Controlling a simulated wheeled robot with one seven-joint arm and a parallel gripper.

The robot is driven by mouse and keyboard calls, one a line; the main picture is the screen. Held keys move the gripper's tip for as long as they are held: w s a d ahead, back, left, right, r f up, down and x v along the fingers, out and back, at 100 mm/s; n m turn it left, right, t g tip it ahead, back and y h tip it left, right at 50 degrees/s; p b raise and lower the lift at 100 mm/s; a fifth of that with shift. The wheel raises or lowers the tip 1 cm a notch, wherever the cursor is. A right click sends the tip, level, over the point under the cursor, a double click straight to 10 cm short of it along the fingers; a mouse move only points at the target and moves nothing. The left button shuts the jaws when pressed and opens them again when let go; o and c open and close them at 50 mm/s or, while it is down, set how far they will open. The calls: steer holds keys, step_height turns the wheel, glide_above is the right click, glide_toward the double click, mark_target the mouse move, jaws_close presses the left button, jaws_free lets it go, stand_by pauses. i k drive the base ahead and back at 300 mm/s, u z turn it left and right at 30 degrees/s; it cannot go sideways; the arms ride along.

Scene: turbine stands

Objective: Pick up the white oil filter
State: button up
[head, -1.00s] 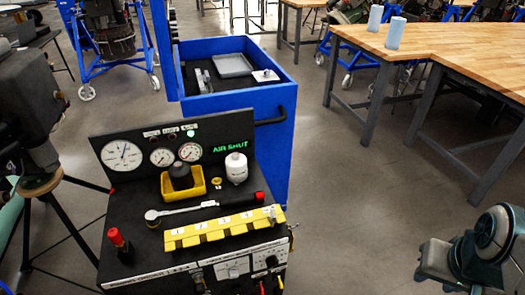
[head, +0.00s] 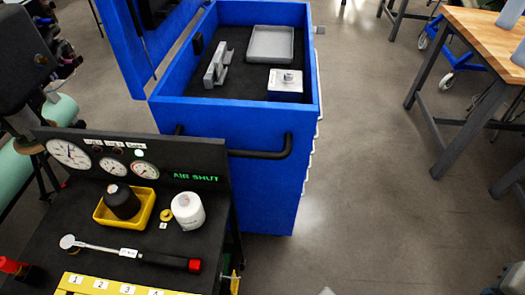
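The white oil filter (head: 188,210) is a short white cylinder with a narrower top. It stands upright on the black top of the control stand (head: 215,235), just in front of the dark gauge panel (head: 195,160). A small yellow ring (head: 166,215) lies to its left. Left of that is a yellow tray (head: 147,208) with a black cylindrical part (head: 122,201) in it. My gripper is not clearly in view. A small pale shape at the bottom edge, right of the stand, is cut off and I cannot tell what it is.
A torque wrench (head: 130,252) with a red end lies in front of the filter. A numbered yellow rack (head: 110,286) is at the bottom edge. A blue cart (head: 235,135) with a black handle stands behind the panel. Open floor (head: 360,200) lies to the right.

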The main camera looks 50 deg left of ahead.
mark_target(187, 208)
steer(key=i, duration=0.95)
steer(key=u, duration=3.4)
steer(key=i, duration=0.5)
steer(key=z, duration=0.05)
